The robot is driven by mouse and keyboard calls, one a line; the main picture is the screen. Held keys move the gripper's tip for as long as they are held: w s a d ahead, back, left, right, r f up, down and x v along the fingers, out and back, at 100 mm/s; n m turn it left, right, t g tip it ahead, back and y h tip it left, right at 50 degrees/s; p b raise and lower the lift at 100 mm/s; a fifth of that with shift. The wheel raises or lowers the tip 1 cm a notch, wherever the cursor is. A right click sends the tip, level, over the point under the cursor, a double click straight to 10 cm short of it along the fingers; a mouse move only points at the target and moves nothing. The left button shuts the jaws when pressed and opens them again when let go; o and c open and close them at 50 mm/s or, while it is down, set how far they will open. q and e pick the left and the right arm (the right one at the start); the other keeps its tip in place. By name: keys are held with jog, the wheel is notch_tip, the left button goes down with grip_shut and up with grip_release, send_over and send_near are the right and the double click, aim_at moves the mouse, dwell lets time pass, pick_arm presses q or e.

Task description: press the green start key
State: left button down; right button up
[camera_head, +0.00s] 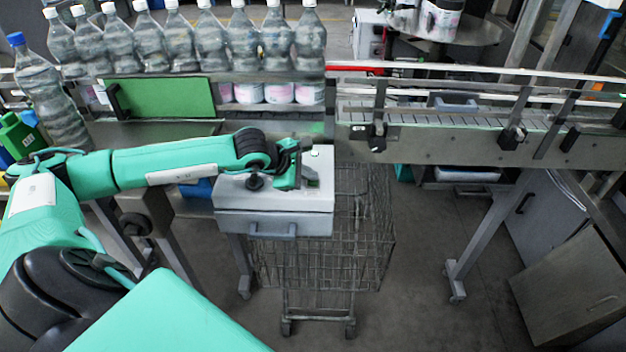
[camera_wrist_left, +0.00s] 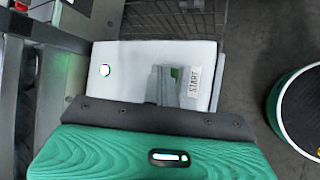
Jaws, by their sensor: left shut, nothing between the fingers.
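The green start key (camera_wrist_left: 174,73) shows in the left wrist view on the pale top of a control box, beside a white label reading START (camera_wrist_left: 194,82). It is partly hidden by the grey fingers of my left gripper (camera_wrist_left: 165,86). In the head view the key (camera_head: 312,183) is a small dark green patch on the box (camera_head: 275,200). My left gripper (camera_head: 302,178) is shut and empty, pointing down over the box top close to the key. I cannot tell whether the fingertips touch it. My right gripper is not in view.
A wire trolley (camera_head: 370,230) stands beside and below the box. Behind are a row of clear bottles (camera_head: 210,45), a green panel (camera_head: 165,98) and a conveyor (camera_head: 460,140) running right. A bottle with a blue cap (camera_head: 50,95) stands at the left.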

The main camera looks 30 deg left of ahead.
aim_at(309, 183)
pick_arm(q)
jog(key=shift+r, duration=0.8)
jog(key=shift+r+p, duration=0.65)
jog(key=shift+r, duration=1.9)
jog(key=shift+d, duration=0.1)
